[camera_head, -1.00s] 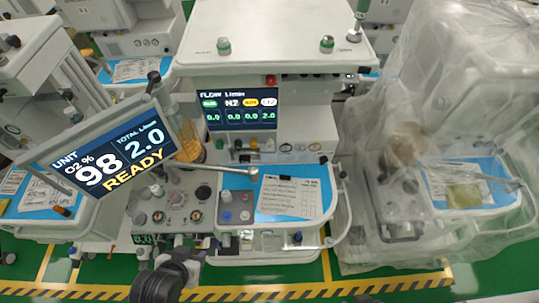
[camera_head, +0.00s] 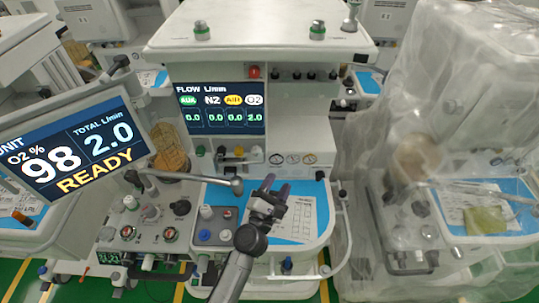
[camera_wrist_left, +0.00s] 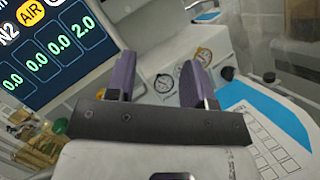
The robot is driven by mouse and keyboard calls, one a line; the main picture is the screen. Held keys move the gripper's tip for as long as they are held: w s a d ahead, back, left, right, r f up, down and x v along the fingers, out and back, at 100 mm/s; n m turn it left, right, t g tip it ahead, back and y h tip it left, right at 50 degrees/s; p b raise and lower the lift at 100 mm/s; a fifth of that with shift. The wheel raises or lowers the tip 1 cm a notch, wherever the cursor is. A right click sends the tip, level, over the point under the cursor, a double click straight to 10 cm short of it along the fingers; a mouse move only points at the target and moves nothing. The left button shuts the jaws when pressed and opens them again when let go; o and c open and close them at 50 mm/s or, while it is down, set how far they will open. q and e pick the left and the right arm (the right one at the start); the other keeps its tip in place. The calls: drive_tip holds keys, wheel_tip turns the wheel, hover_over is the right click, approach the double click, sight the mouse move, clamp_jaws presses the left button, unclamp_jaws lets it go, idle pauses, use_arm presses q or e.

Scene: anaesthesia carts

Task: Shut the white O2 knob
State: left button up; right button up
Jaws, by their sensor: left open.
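The flow display (camera_head: 221,108) on the middle cart labels O2 in white at its right end and reads 2.0 there. Below it is a row of small knobs. A pale knob at the row's right end (camera_head: 257,153) looks like the white O2 knob, but it is too small to tell its setting. My left gripper (camera_head: 275,188) is open and empty above the blue work surface, in front of and slightly right of that knob. In the left wrist view its purple fingers (camera_wrist_left: 160,82) stand apart before the panel. I cannot make out the white knob there.
Round gauges (camera_head: 292,158) sit right of the knobs. A grey jointed rod (camera_head: 208,182) crosses left of my gripper. The tilted READY monitor (camera_head: 75,143) is at left. A plastic-covered cart (camera_head: 455,130) stands at right.

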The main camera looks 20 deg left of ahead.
sight(256, 155)
use_arm(q)
drive_tip(key=a+f+n+g+y, duration=0.35)
drive_tip(key=a+n+y, duration=0.4)
drive_tip(key=n, duration=0.45)
drive_tip(key=shift+n+y, duration=0.5)
drive_tip(key=shift+y, duration=0.05)
drive_tip(key=x, duration=0.4)
drive_tip(key=b+x, duration=0.1)
drive_tip(key=x, duration=0.3)
drive_tip(key=f+b+x, duration=0.1)
drive_tip(key=x, duration=0.3)
drive_tip(key=shift+w+d, duration=0.1)
drive_tip(key=shift+d, duration=0.3)
drive_tip(key=shift+x, duration=0.95)
drive_tip(key=shift+c, duration=0.4)
